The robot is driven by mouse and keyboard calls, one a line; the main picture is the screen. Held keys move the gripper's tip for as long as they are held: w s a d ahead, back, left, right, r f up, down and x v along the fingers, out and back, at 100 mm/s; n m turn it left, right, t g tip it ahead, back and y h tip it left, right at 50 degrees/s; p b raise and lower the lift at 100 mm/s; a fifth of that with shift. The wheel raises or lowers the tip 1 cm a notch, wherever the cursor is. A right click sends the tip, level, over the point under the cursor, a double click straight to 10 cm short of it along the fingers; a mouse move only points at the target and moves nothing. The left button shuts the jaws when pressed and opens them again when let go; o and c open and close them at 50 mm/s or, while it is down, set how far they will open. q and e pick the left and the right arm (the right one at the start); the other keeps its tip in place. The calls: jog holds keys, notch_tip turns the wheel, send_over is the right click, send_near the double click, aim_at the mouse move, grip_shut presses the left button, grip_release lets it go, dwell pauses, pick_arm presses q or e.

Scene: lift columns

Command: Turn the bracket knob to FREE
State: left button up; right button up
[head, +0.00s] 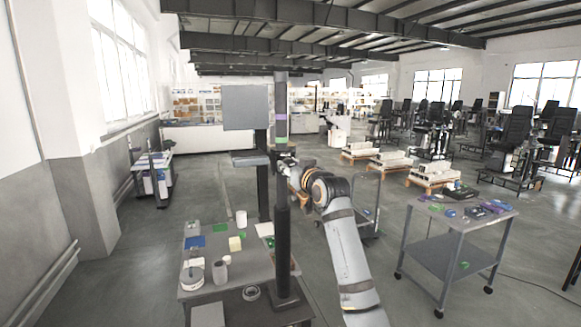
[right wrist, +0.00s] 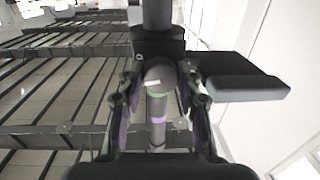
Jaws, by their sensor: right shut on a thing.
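A dark upright column (head: 282,235) stands on the near workbench and carries a purple band (head: 281,117) and a green band (head: 281,138). A bracket with a dark shelf (head: 250,159) sits on the column just below the bands. My right gripper (head: 285,162) is at the bracket, its arm coming from the lower right. In the right wrist view, my right gripper's two fingers (right wrist: 160,92) stand either side of a grey rounded knob (right wrist: 158,74) with a short white mark, and are shut on it. Any FREE lettering cannot be read. My left gripper is not in view.
A grey panel (head: 245,107) stands left of the column. The bench (head: 215,275) holds a white tape roll (head: 192,278), cups and coloured cards. A grey cart (head: 455,252) with small parts stands at right.

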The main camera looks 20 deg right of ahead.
jog(key=n, duration=0.4)
jog(key=shift+r, duration=0.1)
jog(key=shift+a+n+g+h, duration=0.15)
jog(key=shift+n+h, duration=0.15)
jog(key=shift+n, duration=2.55)
jog(key=shift+d+n+g+h, duration=0.15)
jog(key=shift+n+h, duration=0.15)
jog(key=shift+n, duration=2.55)
jog(key=o, duration=1.1)
jog(key=shift+a, duration=0.1)
jog(key=shift+o, duration=0.2)
jog(key=shift+s, duration=0.1)
